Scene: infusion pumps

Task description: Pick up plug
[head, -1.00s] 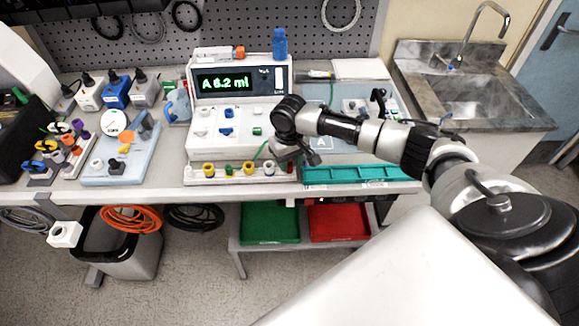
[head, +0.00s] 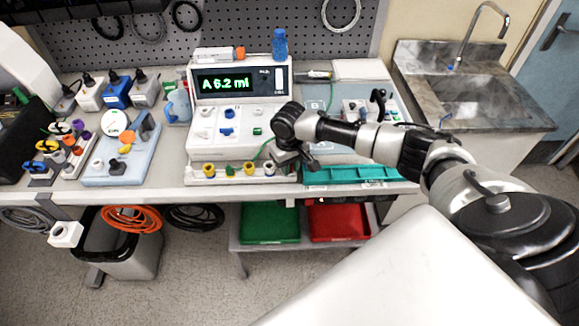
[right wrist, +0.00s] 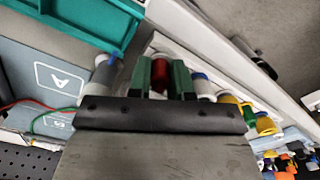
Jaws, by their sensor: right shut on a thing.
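My right gripper (head: 288,160) reaches down at the right end of the plug rack (head: 225,181) on the bench's front edge. In the right wrist view its green-padded fingers (right wrist: 160,80) are shut on a red plug (right wrist: 159,72), one finger on each side. The red plug is hidden by the gripper in the head view. A white and blue plug (right wrist: 203,86) sits close to one finger, and a grey and blue plug (right wrist: 101,75) sits beside the other. Yellow plugs (head: 208,168) and a green plug (head: 231,169) stand further left in the rack. My left gripper is out of view.
The infusion pump (head: 238,100) stands behind the rack. A teal tray (head: 345,175) lies just right of the gripper. A blue-grey board (head: 118,165) with parts is at left. Green (head: 270,222) and red (head: 337,222) bins sit below the bench.

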